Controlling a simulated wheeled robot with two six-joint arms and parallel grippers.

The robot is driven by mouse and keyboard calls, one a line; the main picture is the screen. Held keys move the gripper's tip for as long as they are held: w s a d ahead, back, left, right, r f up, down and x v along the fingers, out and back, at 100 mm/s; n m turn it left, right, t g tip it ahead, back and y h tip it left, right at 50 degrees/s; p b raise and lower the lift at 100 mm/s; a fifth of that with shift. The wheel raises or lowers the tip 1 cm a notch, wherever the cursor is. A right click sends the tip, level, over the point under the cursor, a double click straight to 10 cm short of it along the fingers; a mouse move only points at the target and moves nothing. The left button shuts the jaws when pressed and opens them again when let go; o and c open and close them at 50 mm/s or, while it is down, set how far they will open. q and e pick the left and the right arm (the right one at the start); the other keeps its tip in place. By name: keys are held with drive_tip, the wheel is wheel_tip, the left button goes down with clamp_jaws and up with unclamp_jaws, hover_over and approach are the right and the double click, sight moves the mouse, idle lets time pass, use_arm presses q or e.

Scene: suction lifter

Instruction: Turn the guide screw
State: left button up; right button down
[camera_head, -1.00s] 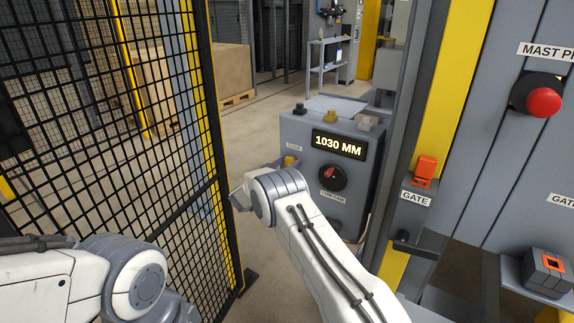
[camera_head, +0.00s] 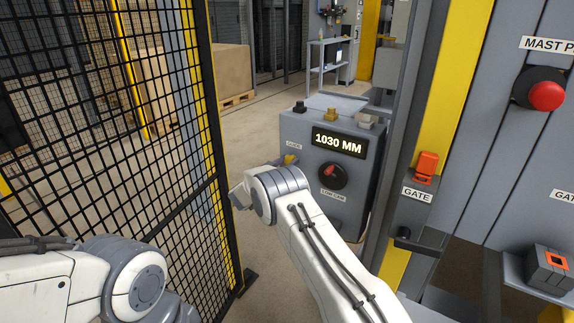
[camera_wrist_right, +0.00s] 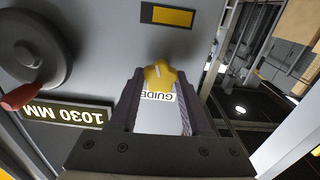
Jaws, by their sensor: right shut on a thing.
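The guide screw is a small yellow knob (camera_head: 290,160) on the front of the grey control box (camera_head: 300,215), left of its lit display. In the right wrist view the yellow guide screw (camera_wrist_right: 161,72) sits above an upside-down GUIDE label (camera_wrist_right: 159,97). My right gripper (camera_wrist_right: 160,78) has its two dark fingers on either side of the screw and is shut on it. In the head view my right wrist hides most of this gripper. My left arm shows at the lower left, but its gripper is out of view.
A wire mesh fence (camera_head: 214,130) stands on the left. A yellow post and red GATE switch (camera_head: 426,165) are on the right. A red mast button (camera_head: 546,96) is further right.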

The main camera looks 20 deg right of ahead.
drive_tip(key=m+b, duration=0.3)
drive_tip(key=m, duration=0.2)
drive_tip(key=shift+f, duration=0.15)
drive_tip(key=m+b, duration=0.3)
drive_tip(key=m, duration=0.1)
drive_tip(key=shift+f, duration=0.1)
drive_tip(key=m+b, duration=0.4)
drive_tip(key=m, duration=0.1)
drive_tip(key=shift+b, duration=0.35)
drive_tip(key=shift+s+m+b, duration=0.1)
drive_tip(key=shift+m+b, duration=1.15)
drive_tip(key=shift+m, duration=0.35)
drive_tip(key=shift+c, duration=1.8)
unclamp_jaws()
drive_tip(key=shift+a, duration=0.1)
